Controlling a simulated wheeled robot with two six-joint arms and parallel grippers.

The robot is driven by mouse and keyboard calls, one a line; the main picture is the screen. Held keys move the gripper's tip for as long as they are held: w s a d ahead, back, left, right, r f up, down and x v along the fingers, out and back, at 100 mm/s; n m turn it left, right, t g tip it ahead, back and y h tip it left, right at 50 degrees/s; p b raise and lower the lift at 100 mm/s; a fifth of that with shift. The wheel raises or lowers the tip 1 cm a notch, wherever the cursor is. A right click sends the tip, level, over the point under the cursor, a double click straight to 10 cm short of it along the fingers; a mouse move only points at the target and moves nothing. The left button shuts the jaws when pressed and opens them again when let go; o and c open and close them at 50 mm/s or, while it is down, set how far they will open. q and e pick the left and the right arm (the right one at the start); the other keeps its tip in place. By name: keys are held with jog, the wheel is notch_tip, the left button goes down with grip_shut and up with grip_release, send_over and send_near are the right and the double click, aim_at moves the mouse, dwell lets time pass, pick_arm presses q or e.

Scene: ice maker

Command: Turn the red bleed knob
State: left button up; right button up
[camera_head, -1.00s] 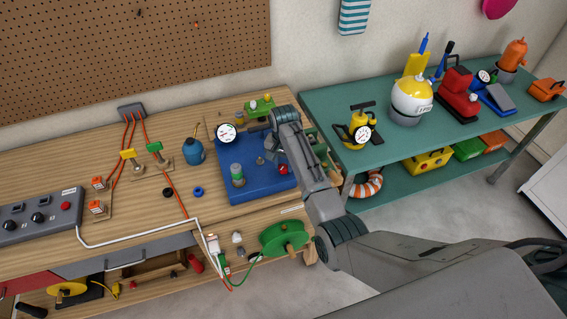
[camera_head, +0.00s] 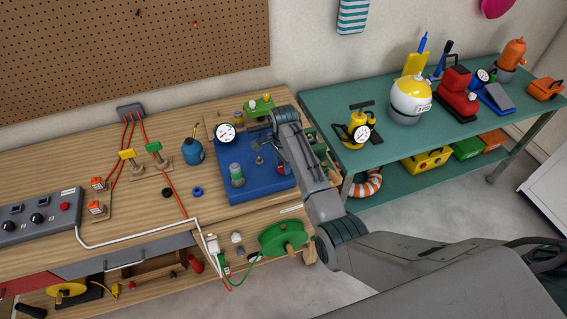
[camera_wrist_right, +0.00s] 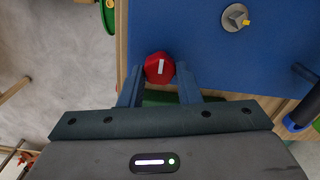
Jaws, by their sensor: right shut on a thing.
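The red bleed knob (camera_wrist_right: 159,68) has a pale line across its top and sits at the edge of the blue panel (camera_wrist_right: 180,28) in the right wrist view. My right gripper (camera_wrist_right: 158,75) is shut on the knob, with one finger on each side. In the head view, the knob shows as a small red patch (camera_head: 281,169) on the right side of the blue panel (camera_head: 248,184). My left gripper is not in view.
A grey knob with a yellow mark (camera_wrist_right: 235,17) stands on the panel near the gripper. A dial gauge (camera_head: 226,133) and a green-topped cylinder (camera_head: 237,175) stand on the panel's left side. A green reel (camera_head: 284,238) is at the bench front. A teal table (camera_head: 330,105) is right.

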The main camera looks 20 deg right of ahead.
jog(key=shift+r, duration=0.1)
dwell(0.4)
jog(key=o, duration=1)
notch_tip(320, 180, up, 8)
jog(key=b, duration=0.3)
notch_tip(320, 180, up, 3)
jog(key=shift+f+p, duration=0.1)
jog(key=shift+p, duration=0.7)
jog(key=shift+f, duration=0.1)
